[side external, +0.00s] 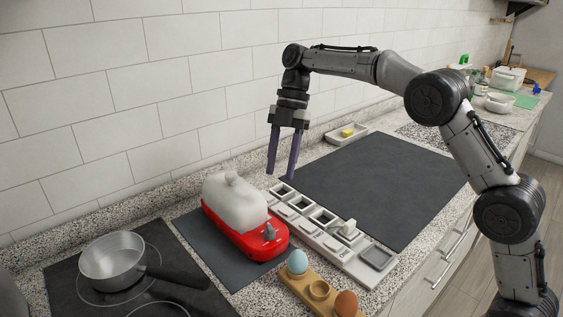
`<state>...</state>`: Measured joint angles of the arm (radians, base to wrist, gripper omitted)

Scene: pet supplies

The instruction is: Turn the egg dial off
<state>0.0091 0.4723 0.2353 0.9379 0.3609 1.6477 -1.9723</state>
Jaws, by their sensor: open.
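A red egg cooker (245,238) with a cloudy white lid (234,200) stands on a dark mat left of the picture's middle. A small grey dial (269,232) sits on its front right end. The dial's exact setting is too small to read. My gripper (281,175) points down with its two purple fingers apart and nothing between them. It hangs above and behind the dial, to the right of the lid, and appears clear of the cooker.
A pale strip of square compartments (337,258) lies right of the cooker. A wooden holder (319,290) in front bears a blue egg (297,262) and a brown egg (346,303). A saucepan (113,260) sits at left. A large dark mat (385,185) is clear.

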